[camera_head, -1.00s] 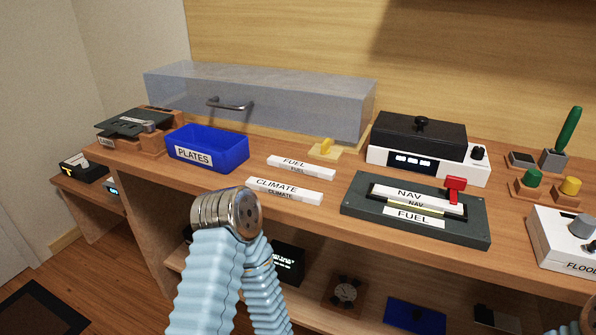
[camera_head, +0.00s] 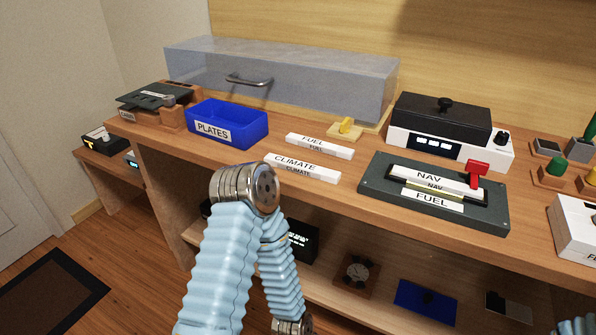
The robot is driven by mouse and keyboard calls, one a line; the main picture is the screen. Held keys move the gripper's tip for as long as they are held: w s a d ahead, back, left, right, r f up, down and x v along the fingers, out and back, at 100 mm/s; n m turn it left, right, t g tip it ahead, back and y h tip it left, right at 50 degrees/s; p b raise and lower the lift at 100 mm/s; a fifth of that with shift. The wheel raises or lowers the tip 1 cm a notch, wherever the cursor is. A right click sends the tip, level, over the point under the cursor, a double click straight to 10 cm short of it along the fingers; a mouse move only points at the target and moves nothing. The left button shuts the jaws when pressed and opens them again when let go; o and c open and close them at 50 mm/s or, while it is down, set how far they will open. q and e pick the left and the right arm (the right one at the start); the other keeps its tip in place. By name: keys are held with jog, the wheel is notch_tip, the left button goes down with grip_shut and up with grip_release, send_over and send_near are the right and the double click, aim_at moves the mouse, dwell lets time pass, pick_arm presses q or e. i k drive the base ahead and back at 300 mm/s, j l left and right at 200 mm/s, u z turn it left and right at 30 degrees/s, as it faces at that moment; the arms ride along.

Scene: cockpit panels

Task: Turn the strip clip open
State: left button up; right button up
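The red strip clip (camera_head: 477,171) sits at the right end of the dark panel (camera_head: 487,216) on the bench, over the end of the white NAV strip (camera_head: 425,176). It looks upright, with its top toward the right. A FUEL label (camera_head: 432,199) is on the panel below the strip. One of my arms, sleeved in light blue with a metal joint, rises in the lower middle, left of the panel. Its gripper is not seen. A bit of another blue sleeve shows at the bottom right corner. Neither gripper is in view.
Loose white FUEL (camera_head: 318,145) and CLIMATE (camera_head: 302,167) strips lie left of the panel. A lower shelf holds several devices.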

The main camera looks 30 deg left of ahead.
aim_at(475, 169)
jog(key=k+l+z, duration=0.2)
jog(key=z, duration=0.15)
jog(key=k+l+z, duration=0.5)
jog(key=z, duration=0.2)
jog(key=l, duration=0.1)
